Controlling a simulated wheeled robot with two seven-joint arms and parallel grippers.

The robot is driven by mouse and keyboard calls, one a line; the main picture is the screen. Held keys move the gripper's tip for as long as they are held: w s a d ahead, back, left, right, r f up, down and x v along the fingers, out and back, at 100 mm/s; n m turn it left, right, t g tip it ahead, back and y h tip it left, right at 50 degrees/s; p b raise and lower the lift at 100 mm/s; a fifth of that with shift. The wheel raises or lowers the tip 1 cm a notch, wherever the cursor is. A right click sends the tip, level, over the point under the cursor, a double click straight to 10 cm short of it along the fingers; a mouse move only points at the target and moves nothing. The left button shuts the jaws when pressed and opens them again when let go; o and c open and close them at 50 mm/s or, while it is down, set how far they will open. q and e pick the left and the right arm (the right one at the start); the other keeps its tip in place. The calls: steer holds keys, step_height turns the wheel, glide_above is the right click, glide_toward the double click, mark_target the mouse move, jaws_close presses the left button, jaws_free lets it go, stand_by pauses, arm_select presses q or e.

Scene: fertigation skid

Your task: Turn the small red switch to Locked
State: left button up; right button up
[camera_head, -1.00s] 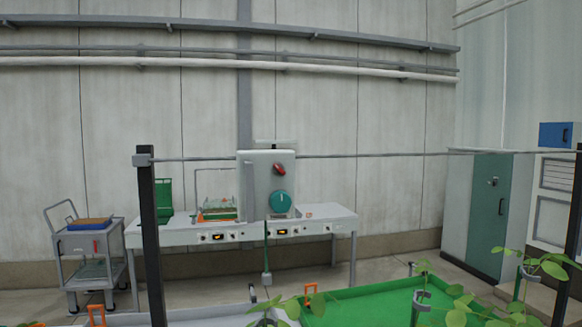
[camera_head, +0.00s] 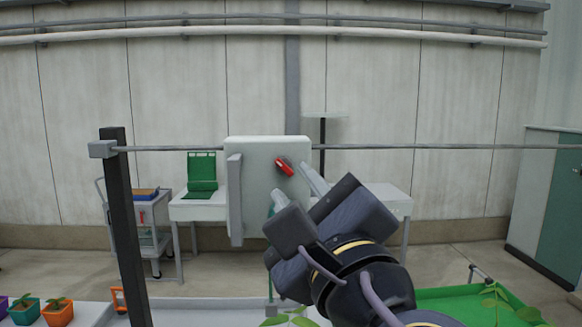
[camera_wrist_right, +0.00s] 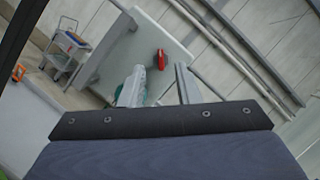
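The small red switch (camera_head: 284,166) sits tilted on the front of a pale box (camera_head: 258,150) hung on a horizontal rail. It also shows in the right wrist view (camera_wrist_right: 161,60), just beyond and between the fingertips. My right gripper (camera_head: 296,187) is open and empty, its two fingers pointing up toward the switch. It appears short of the switch, with no contact visible. In the wrist view its fingers (camera_wrist_right: 162,84) stand apart. The teal round dial below the switch is mostly hidden behind my gripper. Any lettering around the switch is too small to read. My left gripper is not in view.
A dark post (camera_head: 122,220) holds the rail (camera_head: 170,148) at left. A grey cart (camera_head: 150,215) and a white bench (camera_head: 200,208) stand behind. Potted plants (camera_head: 56,312) are at lower left, and a green tray (camera_head: 460,305) is at lower right.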

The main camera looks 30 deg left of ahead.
mark_target(282, 167)
steer(key=shift+p+x, duration=0.45)
steer(key=shift+x, duration=1.9)
steer(key=shift+d, duration=0.1)
steer(key=shift+c, duration=0.3)
jaws_close()
